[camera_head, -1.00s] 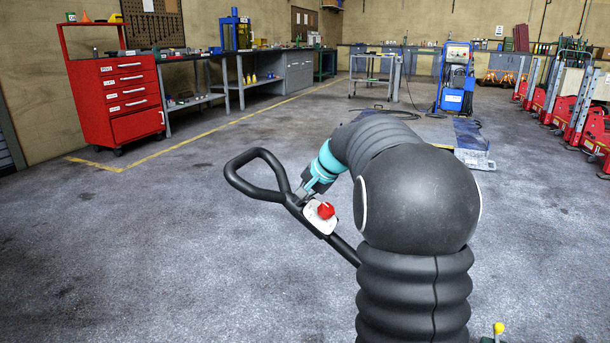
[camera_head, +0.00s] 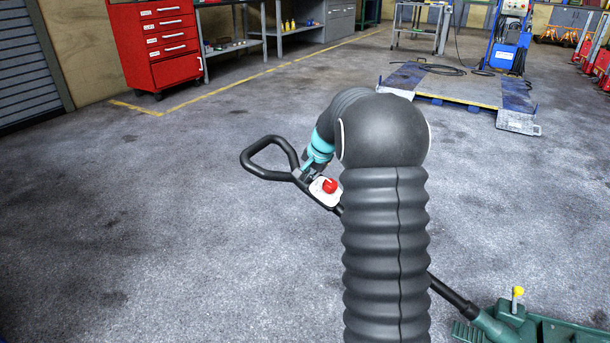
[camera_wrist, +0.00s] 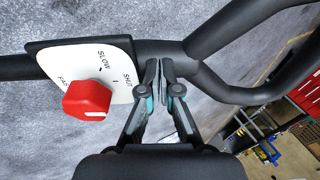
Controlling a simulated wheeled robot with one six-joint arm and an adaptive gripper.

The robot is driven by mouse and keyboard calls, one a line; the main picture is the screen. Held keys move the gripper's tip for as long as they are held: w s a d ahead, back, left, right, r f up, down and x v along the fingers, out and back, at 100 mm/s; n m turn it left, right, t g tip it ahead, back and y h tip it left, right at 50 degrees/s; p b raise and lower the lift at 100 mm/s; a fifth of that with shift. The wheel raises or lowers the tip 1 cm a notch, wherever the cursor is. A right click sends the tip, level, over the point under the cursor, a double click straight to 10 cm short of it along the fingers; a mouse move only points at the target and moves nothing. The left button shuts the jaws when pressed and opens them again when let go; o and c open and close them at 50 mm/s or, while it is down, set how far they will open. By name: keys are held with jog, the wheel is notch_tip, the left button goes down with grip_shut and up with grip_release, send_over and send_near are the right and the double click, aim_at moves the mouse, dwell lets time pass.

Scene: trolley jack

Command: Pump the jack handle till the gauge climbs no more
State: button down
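The jack's long black handle, with a loop grip (camera_head: 270,160) at its upper end, slopes down to the right behind my arm. It meets the green jack body (camera_head: 560,333) at the bottom right, partly cut off. A white plate (camera_wrist: 122,58) with a red knob (camera_wrist: 88,100) sits on the handle; it reads SLOW, SHUT and FAST. The knob also shows in the head view (camera_head: 330,186). My gripper (camera_wrist: 162,72) has its fingertips nearly together at the neck below the loop, seemingly touching it. I cannot make out anything held between them. No gauge is visible.
A yellow-topped lever (camera_head: 517,292) stands on the jack body. A low blue platform (camera_head: 455,85) lies beyond, with a blue machine (camera_head: 510,40) behind it. A red tool cabinet (camera_head: 160,45) stands at the upper left. The floor left of the handle is clear.

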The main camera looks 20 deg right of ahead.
jog(key=shift+s+r+p, duration=0.15)
jog(key=shift+r+p, duration=0.15)
jog(key=shift+r, duration=0.15)
jog(key=p+v, duration=0.2)
jog(key=v, duration=1.1)
jog(key=shift+s, duration=0.15)
dwell(0.4)
